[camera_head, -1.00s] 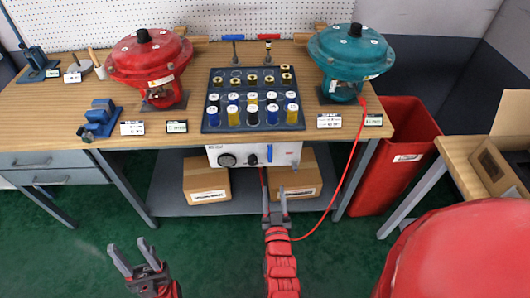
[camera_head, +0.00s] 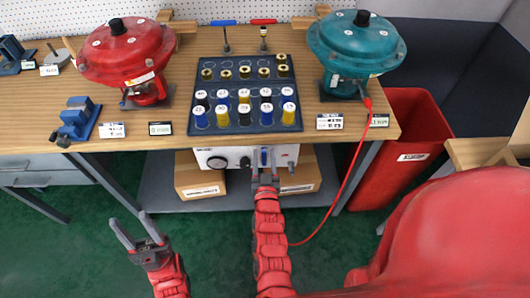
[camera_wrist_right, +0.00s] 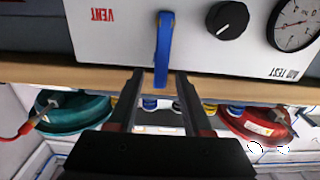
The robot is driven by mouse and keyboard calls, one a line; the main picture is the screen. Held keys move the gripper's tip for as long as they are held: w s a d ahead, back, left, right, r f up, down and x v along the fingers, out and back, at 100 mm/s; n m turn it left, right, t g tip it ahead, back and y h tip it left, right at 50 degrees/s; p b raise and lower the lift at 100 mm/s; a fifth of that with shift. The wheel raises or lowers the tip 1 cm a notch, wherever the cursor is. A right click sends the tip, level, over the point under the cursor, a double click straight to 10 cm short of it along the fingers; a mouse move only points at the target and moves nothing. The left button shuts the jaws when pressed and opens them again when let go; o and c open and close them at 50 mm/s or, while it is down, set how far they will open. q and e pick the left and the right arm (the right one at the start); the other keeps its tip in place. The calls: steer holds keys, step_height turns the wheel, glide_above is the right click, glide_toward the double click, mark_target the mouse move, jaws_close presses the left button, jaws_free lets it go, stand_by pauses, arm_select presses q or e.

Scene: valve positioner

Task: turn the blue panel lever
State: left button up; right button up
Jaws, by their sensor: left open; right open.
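The blue lever (camera_wrist_right: 164,48) is on the white panel (camera_wrist_right: 115,40) under the table's front edge. In the right wrist view the picture is upside down, and the lever stands between the "VENT" print and a black knob (camera_wrist_right: 228,20). My right gripper (camera_wrist_right: 157,75) is open, its two fingers on either side of the lever's near end; contact cannot be told. In the head view the right gripper (camera_head: 265,178) is just in front of the lever (camera_head: 264,156) and partly covers it. My left gripper (camera_head: 135,232) is open and empty, low over the floor at the left.
A gauge (camera_wrist_right: 297,22) sits beyond the knob. A red hose (camera_head: 352,170) runs from the teal actuator (camera_head: 356,50) down past the panel's right side. A red actuator (camera_head: 126,50), a tray of spools (camera_head: 243,128) and a blue vise (camera_head: 75,118) stand on the table.

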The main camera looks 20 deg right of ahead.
steer(key=shift+s, duration=0.1)
steer(key=shift+c, duration=1)
jaws_close()
